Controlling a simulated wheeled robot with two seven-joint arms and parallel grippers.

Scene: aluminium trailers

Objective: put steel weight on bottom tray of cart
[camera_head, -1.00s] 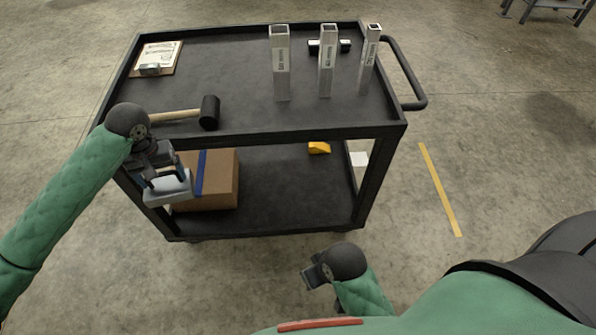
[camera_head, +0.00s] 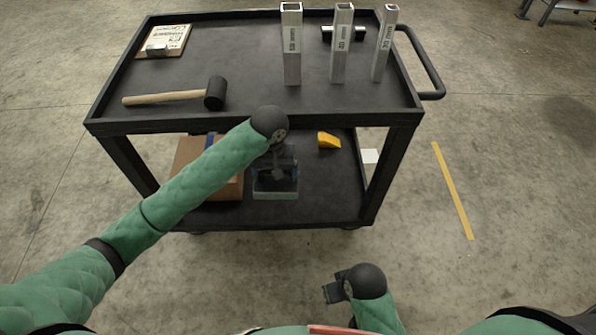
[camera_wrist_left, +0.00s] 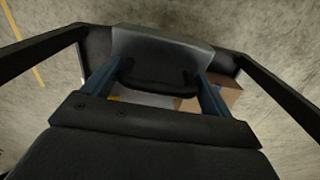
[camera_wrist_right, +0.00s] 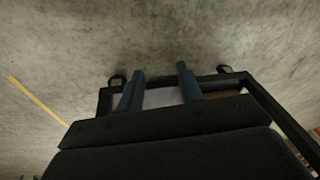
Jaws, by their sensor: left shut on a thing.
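The steel weight (camera_head: 275,194) is a grey block with a dark handle. My left gripper (camera_head: 275,178) is shut on it and holds it at the front of the cart's bottom tray (camera_head: 325,200); whether it touches the tray I cannot tell. In the left wrist view the weight (camera_wrist_left: 160,45) shows between the fingers (camera_wrist_left: 157,80), its handle gripped. The black cart has a top tray (camera_head: 255,60) above. My right gripper (camera_head: 335,290) is in front of the cart, apart from it; in the right wrist view its fingers (camera_wrist_right: 160,85) are apart with nothing between them.
A cardboard box (camera_head: 190,160) with a blue strap sits left on the bottom tray, close beside the weight. A yellow object (camera_head: 328,141) lies further back.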

